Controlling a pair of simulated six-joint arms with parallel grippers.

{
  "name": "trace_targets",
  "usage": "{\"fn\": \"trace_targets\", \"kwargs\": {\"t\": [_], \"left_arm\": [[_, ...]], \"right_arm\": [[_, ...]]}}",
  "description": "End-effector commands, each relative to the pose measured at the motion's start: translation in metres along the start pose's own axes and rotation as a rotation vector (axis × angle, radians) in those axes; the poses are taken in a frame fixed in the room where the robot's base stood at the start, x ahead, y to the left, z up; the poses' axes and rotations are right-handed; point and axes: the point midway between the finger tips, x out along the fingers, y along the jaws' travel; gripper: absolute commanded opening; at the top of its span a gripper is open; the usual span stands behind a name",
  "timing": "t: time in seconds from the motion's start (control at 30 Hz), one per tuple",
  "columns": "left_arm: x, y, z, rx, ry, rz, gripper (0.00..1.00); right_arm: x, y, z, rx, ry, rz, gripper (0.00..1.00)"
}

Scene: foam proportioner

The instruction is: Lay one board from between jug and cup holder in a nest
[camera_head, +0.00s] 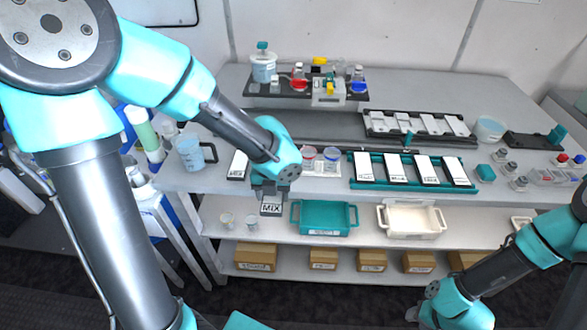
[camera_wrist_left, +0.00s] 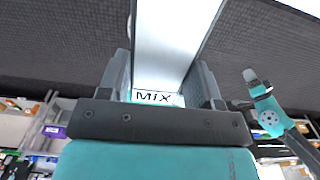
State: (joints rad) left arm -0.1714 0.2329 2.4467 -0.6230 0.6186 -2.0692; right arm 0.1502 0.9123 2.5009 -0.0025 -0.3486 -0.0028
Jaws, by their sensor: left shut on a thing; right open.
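My left gripper (camera_head: 271,192) is shut on a white board marked MIX (camera_head: 271,208), held out in front of the table's front edge. In the left wrist view the board (camera_wrist_left: 172,45) stands between the two fingers (camera_wrist_left: 160,85). Another white board (camera_head: 238,165) lies between the jug (camera_head: 190,153) and the cup holder (camera_head: 331,165), which my left arm partly covers. A teal rack (camera_head: 357,183) holds several white boards. A dark rack (camera_head: 375,133) behind it holds white pieces. My right gripper (camera_head: 413,314) is low at the front right, open and empty.
A teal bin (camera_head: 324,217) and a cream bin (camera_head: 412,220) stand on the shelf below, with two small cups (camera_head: 240,221) to their left. Several cardboard boxes (camera_head: 323,259) are lower. Small jars (camera_head: 500,168) stand at the table's right. A raised stand (camera_head: 293,92) with bottles is at the back.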

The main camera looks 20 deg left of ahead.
Motion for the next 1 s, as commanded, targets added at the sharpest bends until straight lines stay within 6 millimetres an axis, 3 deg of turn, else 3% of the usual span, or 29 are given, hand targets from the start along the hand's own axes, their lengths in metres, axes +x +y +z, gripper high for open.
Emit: {"fn": "trace_targets", "kwargs": {"t": [0.27, 1.0], "left_arm": [[-0.010, -0.008, 0.017, -0.237, -0.009, 0.005, 0.35], [-0.070, -0.052, 0.088, -1.520, -0.034, 0.002, 0.35]], "right_arm": [[0.000, 0.000, 0.000, 0.000, 0.000, 0.000, 0.43], [0.000, 0.000, 0.000, 0.000, 0.000, 0.000, 0.43]]}}
